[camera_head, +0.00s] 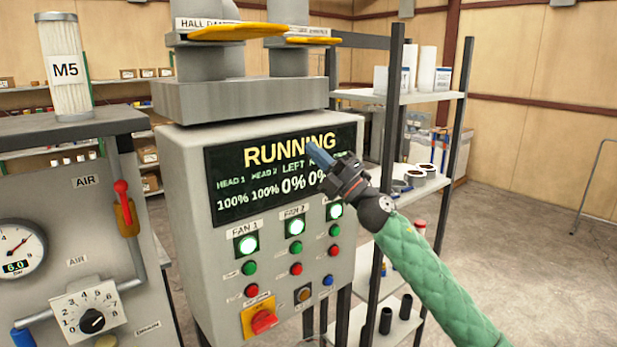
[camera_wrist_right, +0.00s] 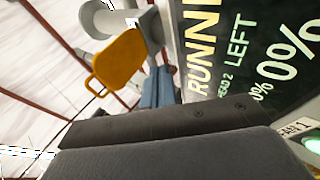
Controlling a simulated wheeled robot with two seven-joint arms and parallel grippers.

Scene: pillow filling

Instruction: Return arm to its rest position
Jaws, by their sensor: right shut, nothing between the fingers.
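My right arm, in a green quilted sleeve (camera_head: 425,270), reaches in from the lower right in the head view. My right gripper (camera_head: 318,148) is shut and empty, its blue fingertips in front of the right part of the control panel's display (camera_head: 240,195). The blue fingers also show in the right wrist view (camera_wrist_right: 157,88), with the display to their right. The display reads "RUNNING", with two heads at 100% and other values at 0%; the gripper hides part of the text. My left gripper is not in view.
The grey control cabinet (camera_head: 190,260) has lit green fan buttons and a red-yellow switch (camera_head: 262,316). Yellow handles (camera_head: 240,30) sit above it. An air panel (camera_head: 60,200) stands left. A shelf rack (camera_head: 455,110) stands close behind my right arm. Floor at right is mostly open.

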